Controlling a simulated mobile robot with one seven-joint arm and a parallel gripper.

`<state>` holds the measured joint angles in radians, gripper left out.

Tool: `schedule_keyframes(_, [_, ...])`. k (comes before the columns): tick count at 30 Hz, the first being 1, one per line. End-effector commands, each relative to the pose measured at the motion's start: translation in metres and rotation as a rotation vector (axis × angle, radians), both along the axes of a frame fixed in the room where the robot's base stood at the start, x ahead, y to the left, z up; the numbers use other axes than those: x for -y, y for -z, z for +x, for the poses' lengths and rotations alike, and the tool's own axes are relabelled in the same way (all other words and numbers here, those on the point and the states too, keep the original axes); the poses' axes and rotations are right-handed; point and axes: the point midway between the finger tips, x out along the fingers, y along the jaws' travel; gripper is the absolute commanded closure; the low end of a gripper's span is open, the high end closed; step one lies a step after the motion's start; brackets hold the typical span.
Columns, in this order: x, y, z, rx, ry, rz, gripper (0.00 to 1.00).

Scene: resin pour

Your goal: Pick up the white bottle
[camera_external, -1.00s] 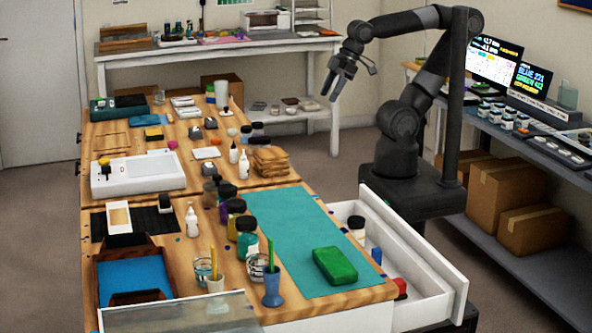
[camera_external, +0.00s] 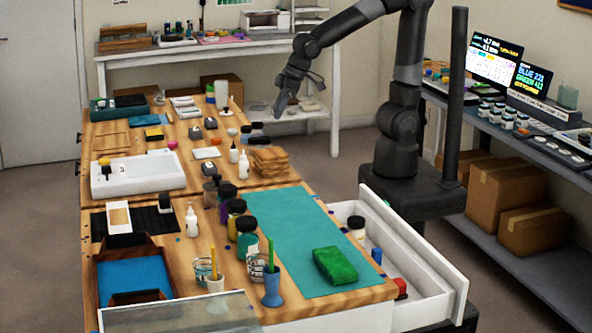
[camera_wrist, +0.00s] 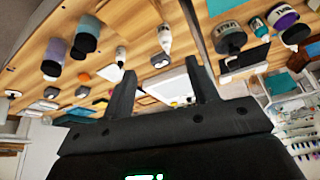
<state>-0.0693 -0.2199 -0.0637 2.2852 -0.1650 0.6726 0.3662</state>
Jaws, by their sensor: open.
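Several white bottles stand on the wooden workbench (camera_external: 225,265). Two small white dropper bottles stand near its middle, a left one (camera_external: 233,154) and a right one (camera_external: 244,166). A third dropper bottle (camera_external: 191,222) stands nearer the front left, and a larger white container (camera_external: 221,95) stands at the back. I cannot tell which one the task means. My gripper (camera_external: 279,114) is open and empty, above and to the right of the bench's far half. In the wrist view its two fingers (camera_wrist: 160,70) are spread apart, with white bottles (camera_wrist: 164,38) beyond them.
Dark-capped jars (camera_external: 246,236) stand in a row along the bench beside a teal mat (camera_external: 285,225) with a green block (camera_external: 335,265). A stack of tan pieces (camera_external: 269,160) lies right of the middle bottles. An open drawer (camera_external: 440,265) juts out at the right.

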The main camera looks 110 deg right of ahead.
Motion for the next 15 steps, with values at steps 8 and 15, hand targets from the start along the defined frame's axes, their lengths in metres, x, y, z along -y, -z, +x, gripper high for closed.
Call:
schedule_keyframes(8, [0.003, 0.051, 0.066, -0.027, 0.088, -0.005, 0.46])
schedule_keyframes(15, [0.003, 0.073, 0.088, -0.031, 0.118, -0.008, 0.46])
